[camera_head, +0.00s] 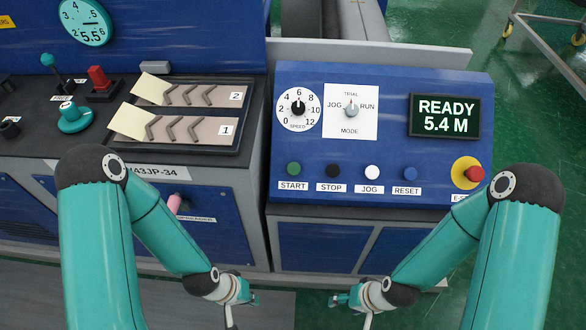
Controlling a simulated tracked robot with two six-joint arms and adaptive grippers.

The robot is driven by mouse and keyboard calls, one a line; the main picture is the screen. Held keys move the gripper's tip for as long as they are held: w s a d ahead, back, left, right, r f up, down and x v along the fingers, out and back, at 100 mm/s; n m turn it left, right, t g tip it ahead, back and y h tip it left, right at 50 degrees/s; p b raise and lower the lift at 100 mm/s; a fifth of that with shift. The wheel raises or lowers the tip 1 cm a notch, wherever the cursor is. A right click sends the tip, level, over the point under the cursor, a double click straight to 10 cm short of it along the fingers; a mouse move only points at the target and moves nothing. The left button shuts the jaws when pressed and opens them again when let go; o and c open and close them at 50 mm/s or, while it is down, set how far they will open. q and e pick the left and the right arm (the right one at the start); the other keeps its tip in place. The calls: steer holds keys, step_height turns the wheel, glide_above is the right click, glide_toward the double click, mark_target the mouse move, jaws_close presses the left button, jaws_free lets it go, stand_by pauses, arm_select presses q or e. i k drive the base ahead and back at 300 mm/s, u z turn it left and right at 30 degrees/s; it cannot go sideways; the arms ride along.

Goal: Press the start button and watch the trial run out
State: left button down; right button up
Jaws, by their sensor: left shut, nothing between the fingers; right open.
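The green START button (294,169) is at the left end of the button row on the blue control panel (390,100). The mode knob (351,109) points up towards TRIAL. The speed dial (298,107) points up near 6. The display (444,115) reads READY 5.4 M. My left gripper (253,299) is shut and empty, low in front of the cabinet, below and left of the START button. My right gripper (334,300) is open, also below the panel. Both are well apart from the buttons.
STOP (332,171), JOG (372,172) and RESET (410,173) buttons continue the row. A red emergency stop (474,173) on yellow sits at its right end.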

mark_target(293, 167)
steer(key=z, duration=0.9)
steer(key=k, duration=0.4)
steer(key=z, duration=0.15)
